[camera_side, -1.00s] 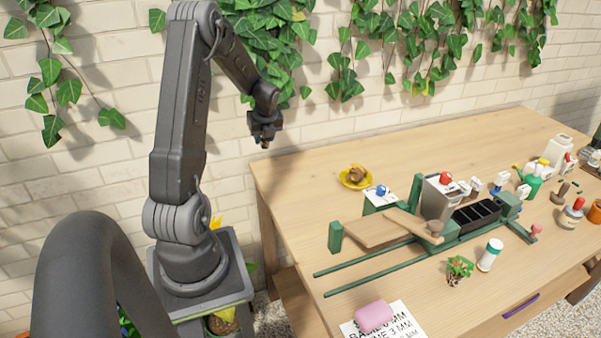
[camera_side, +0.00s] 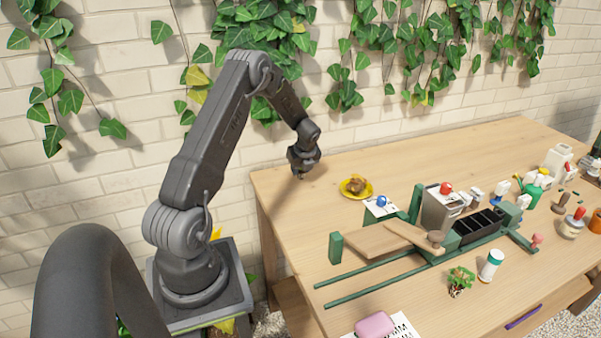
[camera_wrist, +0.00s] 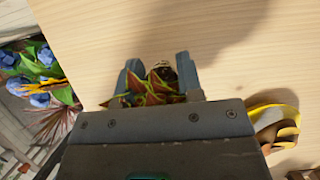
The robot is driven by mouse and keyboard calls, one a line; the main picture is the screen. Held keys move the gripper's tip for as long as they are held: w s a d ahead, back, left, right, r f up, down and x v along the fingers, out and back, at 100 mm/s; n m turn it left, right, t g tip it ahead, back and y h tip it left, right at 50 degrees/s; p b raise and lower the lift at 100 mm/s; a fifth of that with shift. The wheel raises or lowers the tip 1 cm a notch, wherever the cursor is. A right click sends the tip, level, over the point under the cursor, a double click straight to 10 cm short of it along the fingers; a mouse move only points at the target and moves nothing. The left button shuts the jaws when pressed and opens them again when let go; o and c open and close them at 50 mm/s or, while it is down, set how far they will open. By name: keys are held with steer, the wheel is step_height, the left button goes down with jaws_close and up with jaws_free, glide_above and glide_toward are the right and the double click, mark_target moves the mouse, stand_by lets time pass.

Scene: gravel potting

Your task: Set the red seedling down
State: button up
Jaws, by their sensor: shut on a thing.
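My gripper (camera_side: 302,170) hangs pointing down near the back left corner of the table in the side view. In the wrist view my gripper (camera_wrist: 158,82) is shut on the red seedling (camera_wrist: 155,88), which has red and green pointed leaves between the two grey-blue fingers.
A yellow saucer (camera_side: 357,195) with a brown lump stands just right of my gripper. A green-railed wooden rig (camera_side: 370,240) with a black tray (camera_side: 478,226) lies farther right. A small green plant (camera_side: 461,278) and a white bottle (camera_side: 491,264) stand in front.

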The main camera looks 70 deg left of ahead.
steer(key=shift+f, duration=0.9)
steer(key=o, duration=0.9)
steer(key=shift+f, duration=0.15)
